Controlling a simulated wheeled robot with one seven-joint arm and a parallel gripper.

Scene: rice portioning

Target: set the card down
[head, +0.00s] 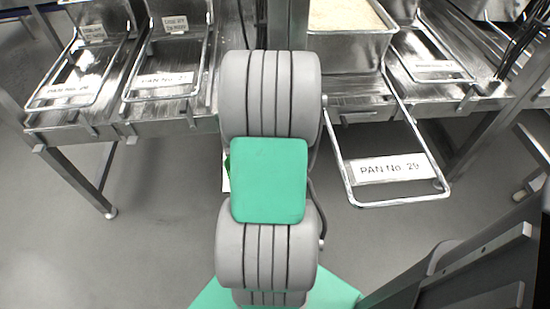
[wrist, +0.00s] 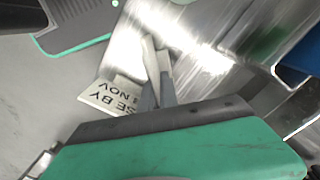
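The card (wrist: 112,97) is white with dark print reading "USE BY" and "NOV", upside down in the wrist view. It lies against the left side of my gripper's fingers (wrist: 157,58), partly hidden by them and the gripper body. The fingers are close together and appear shut on the card's edge. In the head view my own arm hides the gripper. A thin white sliver shows left of the arm's green joint, and I cannot tell if it is the card.
A steel bench (head: 175,122) runs across the back with labelled wire frames. One frame marked "PAN No. 29" (head: 395,169) sticks out over the floor at right. A pan of rice (head: 345,17) stands behind it. Grey floor is open at left.

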